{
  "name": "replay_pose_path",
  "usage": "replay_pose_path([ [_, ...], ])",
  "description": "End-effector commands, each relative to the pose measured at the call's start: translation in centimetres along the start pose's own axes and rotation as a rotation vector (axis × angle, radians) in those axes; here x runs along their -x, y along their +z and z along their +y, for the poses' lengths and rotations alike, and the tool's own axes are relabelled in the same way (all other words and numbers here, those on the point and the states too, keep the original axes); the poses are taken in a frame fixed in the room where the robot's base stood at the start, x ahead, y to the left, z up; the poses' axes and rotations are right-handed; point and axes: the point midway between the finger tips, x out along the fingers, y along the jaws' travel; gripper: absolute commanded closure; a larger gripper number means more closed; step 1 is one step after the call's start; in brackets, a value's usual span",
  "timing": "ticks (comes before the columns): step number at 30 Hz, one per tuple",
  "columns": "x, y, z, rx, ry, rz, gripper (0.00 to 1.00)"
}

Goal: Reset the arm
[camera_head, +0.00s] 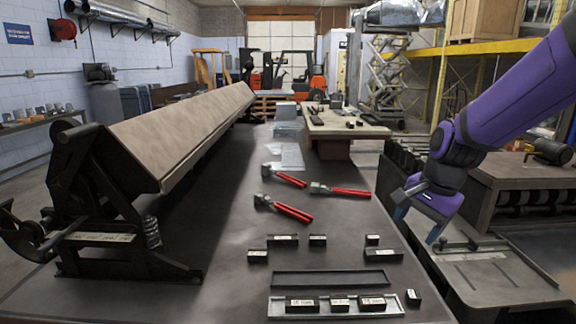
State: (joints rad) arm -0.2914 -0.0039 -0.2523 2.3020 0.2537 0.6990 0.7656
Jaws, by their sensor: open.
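My arm, purple with black joints, reaches in from the upper right. My gripper (418,226) points downward just off the right edge of the dark workbench (225,262). Its blue-grey fingers stand apart, and nothing shows between them. The lower part of the gripper is seen against the lower grey machine table (500,282) on the right; I cannot tell its exact height above it.
A long sheet-metal brake (185,130) fills the bench's left side. Red-handled pliers (285,209) lie mid-bench. Small black labelled blocks (383,254) and two trays (330,279) lie at the front. A wooden table (340,128) and forklift (293,72) stand behind.

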Motion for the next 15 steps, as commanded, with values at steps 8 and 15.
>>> replay_pose_path([
  [8,7.0,2.6,4.4,0.303,-0.068,0.068,0.32],
  [15,11.3,5.3,8.7,0.563,-0.08,0.169,0.32],
])
